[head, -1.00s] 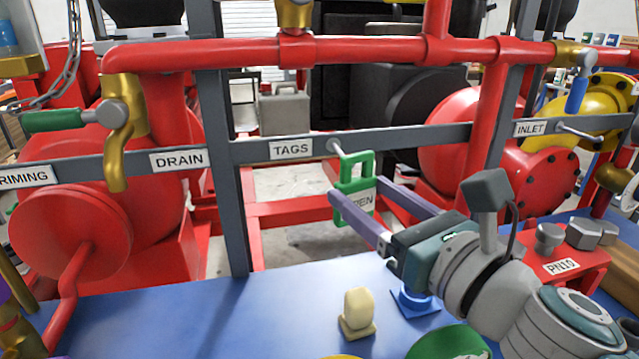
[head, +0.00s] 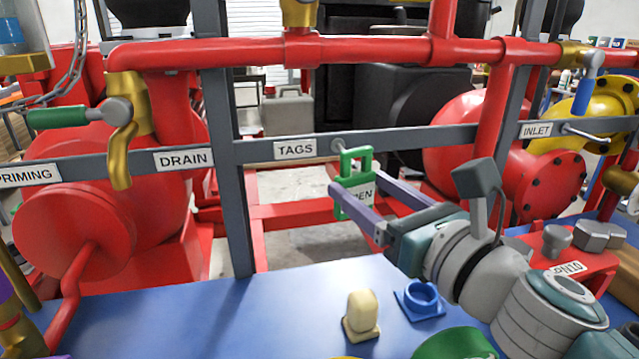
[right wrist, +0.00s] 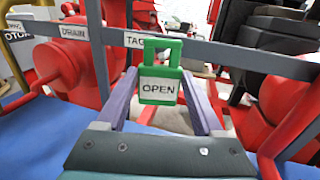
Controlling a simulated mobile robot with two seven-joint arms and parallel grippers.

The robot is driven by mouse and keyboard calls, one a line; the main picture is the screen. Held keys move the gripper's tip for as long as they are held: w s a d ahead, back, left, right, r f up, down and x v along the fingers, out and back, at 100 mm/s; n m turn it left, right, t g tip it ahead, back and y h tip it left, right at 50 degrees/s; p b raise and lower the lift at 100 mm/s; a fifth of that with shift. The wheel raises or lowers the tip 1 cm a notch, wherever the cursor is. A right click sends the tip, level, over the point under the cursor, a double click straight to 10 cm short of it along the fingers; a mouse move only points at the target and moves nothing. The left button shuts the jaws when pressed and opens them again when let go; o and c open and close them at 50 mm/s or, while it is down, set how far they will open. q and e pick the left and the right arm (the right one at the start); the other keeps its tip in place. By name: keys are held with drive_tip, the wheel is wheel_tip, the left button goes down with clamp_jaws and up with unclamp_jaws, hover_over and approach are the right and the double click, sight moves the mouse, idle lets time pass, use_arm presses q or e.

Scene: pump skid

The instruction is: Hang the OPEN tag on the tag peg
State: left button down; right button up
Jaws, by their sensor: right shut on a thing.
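The green OPEN tag (head: 360,190) has a white label and a square loop on top. My right gripper (head: 358,203) is shut on the tag's body and holds it upright in front of the rail. In the right wrist view the tag (right wrist: 159,86) sits between the two purple fingers, label facing the camera. The tag peg (head: 339,148) sticks out of the grey rail just right of the TAGS label (head: 295,149). The tag's loop overlaps the peg's end in the head view; I cannot tell whether the peg is through it. My left gripper is not in view.
The grey rail (head: 400,139) runs behind the tag, with a grey upright (head: 232,200) at left and red pipework above. Below, the blue surface (head: 200,315) carries a cream block (head: 361,312) and a blue ring-shaped part (head: 421,298). The space left of the tag is clear.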

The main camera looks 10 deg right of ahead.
drive_tip(key=shift+w+f+b, duration=0.1)
drive_tip(key=shift+w+b, duration=0.2)
drive_tip(key=shift+w, duration=0.55)
drive_tip(key=shift+w+f+b, duration=0.15)
drive_tip(key=shift+f+b, duration=0.25)
drive_tip(key=shift+b, duration=0.05)
idle(0.4)
drive_tip(key=o, duration=1.4)
